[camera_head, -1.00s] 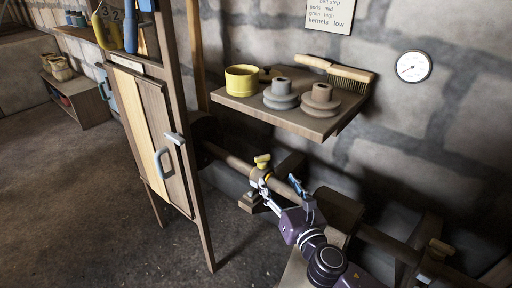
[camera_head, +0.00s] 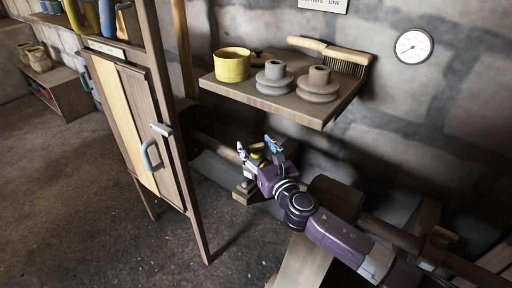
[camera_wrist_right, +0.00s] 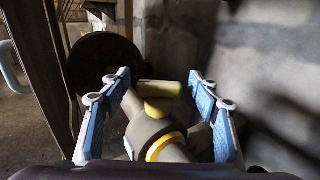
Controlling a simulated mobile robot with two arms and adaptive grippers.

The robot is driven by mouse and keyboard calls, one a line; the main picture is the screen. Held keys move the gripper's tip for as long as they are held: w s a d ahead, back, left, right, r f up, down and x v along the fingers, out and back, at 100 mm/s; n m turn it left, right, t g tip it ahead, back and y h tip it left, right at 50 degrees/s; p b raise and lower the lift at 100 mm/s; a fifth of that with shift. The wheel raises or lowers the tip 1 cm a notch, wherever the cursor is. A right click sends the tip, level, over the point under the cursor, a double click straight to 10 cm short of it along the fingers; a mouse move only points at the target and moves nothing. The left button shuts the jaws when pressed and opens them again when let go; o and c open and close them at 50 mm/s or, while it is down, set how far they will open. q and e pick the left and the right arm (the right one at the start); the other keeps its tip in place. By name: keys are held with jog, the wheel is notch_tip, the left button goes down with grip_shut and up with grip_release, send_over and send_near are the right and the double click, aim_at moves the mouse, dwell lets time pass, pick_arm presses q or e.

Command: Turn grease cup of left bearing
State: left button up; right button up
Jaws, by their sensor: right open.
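The left bearing (camera_wrist_right: 157,130) sits on the shaft and shows in the right wrist view as a pale housing with a yellow band. Its grease cup (camera_wrist_right: 160,89), a yellow T-shaped cap, stands on top. My right gripper (camera_head: 258,147) is at the left bearing in the head view and covers most of it. In the right wrist view the right gripper (camera_wrist_right: 157,100) is open, with one blue-padded finger on each side of the cup. Both fingers look apart from the cup. My left gripper is not in view.
A wooden shelf (camera_head: 222,92) above the shaft holds a yellow tin (camera_head: 232,66), two pulleys and a brush (camera_head: 330,52). A wooden cabinet (camera_head: 128,120) stands to the left. A second yellow-capped bearing (camera_head: 441,238) is at the right. A dark wheel (camera_wrist_right: 103,70) lies beyond the cup.

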jog(key=c, duration=1.2)
jog(key=shift+h, duration=0.3)
